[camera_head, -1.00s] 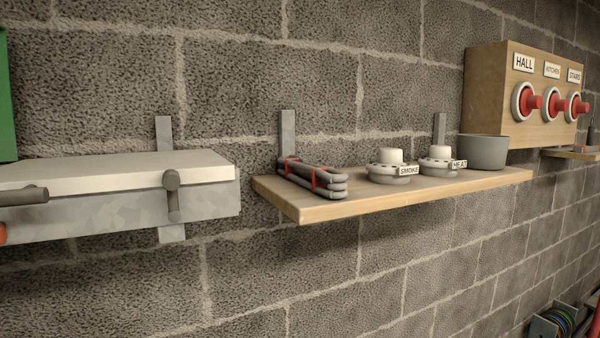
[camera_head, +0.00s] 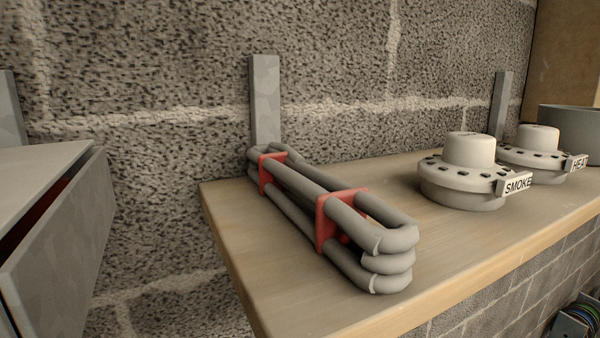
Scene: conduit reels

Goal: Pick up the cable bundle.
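The cable bundle (camera_head: 300,195) is a grey cable folded into several stacked loops, held by two red ties. It lies on the left end of the wooden shelf (camera_head: 450,245), in the middle of the view. Its near looped end points to the lower right, and its far end lies close to the wall bracket. Nothing touches it but the shelf. My gripper does not show in the view.
A detector labelled SMOKE (camera_head: 468,170) stands right of the bundle, with one labelled HEAT (camera_head: 540,150) behind it. A grey metal box (camera_head: 50,220) stands left across a gap. The block wall (camera_head: 180,80) is close behind.

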